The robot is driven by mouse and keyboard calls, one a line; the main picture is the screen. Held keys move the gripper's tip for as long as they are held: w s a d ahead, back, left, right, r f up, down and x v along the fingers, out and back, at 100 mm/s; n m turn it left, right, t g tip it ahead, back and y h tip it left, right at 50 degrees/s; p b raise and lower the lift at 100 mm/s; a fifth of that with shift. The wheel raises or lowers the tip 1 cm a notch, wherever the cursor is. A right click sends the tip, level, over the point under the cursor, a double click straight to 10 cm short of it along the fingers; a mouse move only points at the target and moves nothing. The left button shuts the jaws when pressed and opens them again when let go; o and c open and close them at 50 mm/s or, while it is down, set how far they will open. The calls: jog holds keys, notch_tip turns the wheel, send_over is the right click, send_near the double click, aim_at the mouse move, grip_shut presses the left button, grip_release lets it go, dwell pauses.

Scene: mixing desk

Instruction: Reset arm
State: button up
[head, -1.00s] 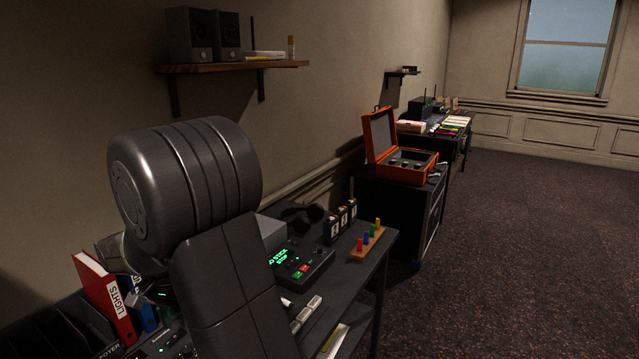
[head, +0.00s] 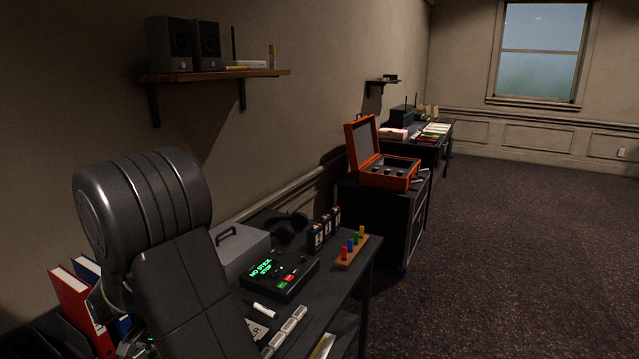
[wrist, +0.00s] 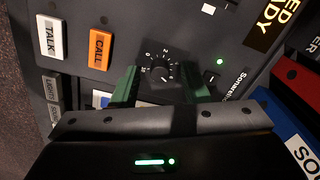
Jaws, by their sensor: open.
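My gripper (wrist: 160,90) shows in the wrist view with its two green fingers apart and nothing seen between them. It is over a dark control panel (wrist: 100,85). A round black knob (wrist: 163,73) with a numbered dial lies just beyond and between the fingertips; I cannot tell whether they touch the panel. An orange CALL button (wrist: 100,48) and a white TALK button (wrist: 50,37) are at the left. In the head view my arm fills the lower left and the gripper itself is hidden.
The desk holds a black box with green text (head: 280,275), a grey box (head: 240,250), headphones (head: 288,222), a wooden peg rack (head: 350,252) and a red binder (head: 80,305). An open orange case (head: 388,172) stands on a cart behind. The carpet (head: 500,250) at right is clear.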

notch_tip(320, 180, up, 14)
jog(key=f, duration=0.1)
notch_tip(320, 180, down, 13)
jog(key=shift+f, duration=0.2)
jog(key=n, duration=0.4)
jog(key=shift+r+n, duration=0.15)
jog(key=shift+n, duration=0.25)
jog(key=n, duration=0.5)
jog(key=n+b, duration=0.1)
jog(key=n, duration=0.4)
jog(key=shift+n, duration=0.4)
jog(key=n, duration=0.5)
jog(key=shift+b, duration=0.3)
